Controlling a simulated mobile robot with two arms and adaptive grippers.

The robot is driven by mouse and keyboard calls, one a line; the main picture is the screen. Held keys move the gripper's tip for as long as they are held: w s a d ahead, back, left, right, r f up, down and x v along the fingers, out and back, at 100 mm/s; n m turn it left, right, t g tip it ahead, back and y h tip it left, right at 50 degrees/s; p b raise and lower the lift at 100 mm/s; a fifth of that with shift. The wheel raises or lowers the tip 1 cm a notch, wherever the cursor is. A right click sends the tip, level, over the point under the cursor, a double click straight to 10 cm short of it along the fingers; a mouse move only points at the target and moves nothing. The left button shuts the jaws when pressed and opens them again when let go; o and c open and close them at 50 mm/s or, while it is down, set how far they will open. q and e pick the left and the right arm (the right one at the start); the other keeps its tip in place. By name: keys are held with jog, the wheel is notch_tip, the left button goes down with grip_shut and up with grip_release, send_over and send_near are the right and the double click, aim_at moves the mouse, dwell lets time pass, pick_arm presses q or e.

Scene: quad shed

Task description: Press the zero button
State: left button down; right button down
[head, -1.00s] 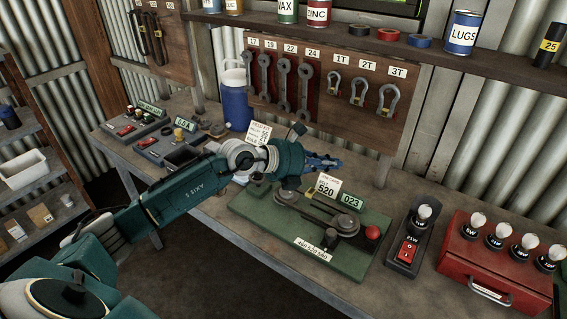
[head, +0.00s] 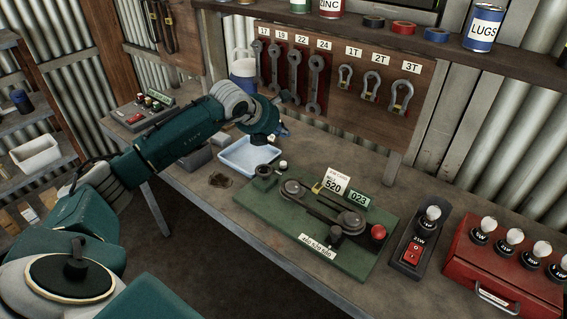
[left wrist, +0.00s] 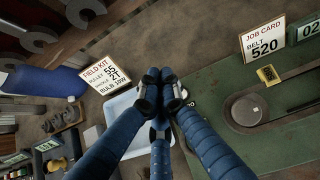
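No button with a readable zero label shows. The green belt rig (head: 290,222) carries a "023" display (head: 359,198), a red knob (head: 378,232) and a small pale round piece (head: 283,165) at its far left end. My left gripper (head: 283,131) is mostly hidden by its own wrist in the head view, above the bench behind the white tray (head: 240,168). In the left wrist view its blue fingers (left wrist: 160,78) are drawn together at the tips, with nothing visible between them. My right gripper is out of view.
A job card (head: 336,182) reading 520 stands on the rig. A field kit card (left wrist: 103,78) stands near the tray. A lamp switch box (head: 413,250) and red bulb case (head: 500,270) are at right. Boxes with buttons (head: 145,110) sit at far left.

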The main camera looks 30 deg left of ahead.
aim_at(283, 165)
pick_arm(q)
notch_tip(283, 165, down, 8)
jog(key=b, duration=0.4)
jog(key=shift+f, duration=0.15)
jog(key=shift+f+b, duration=0.35)
jog(key=shift+b, duration=0.15)
jog(key=shift+r, duration=0.1)
dwell(0.6)
jog(key=shift+f+b, duration=0.4)
jog(key=shift+b, duration=0.1)
jog(key=shift+f+b, duration=0.6)
dwell(0.8)
jog(key=shift+d+r, duration=0.1)
jog(key=shift+r+p, duration=0.4)
jog(key=shift+r, duration=0.45)
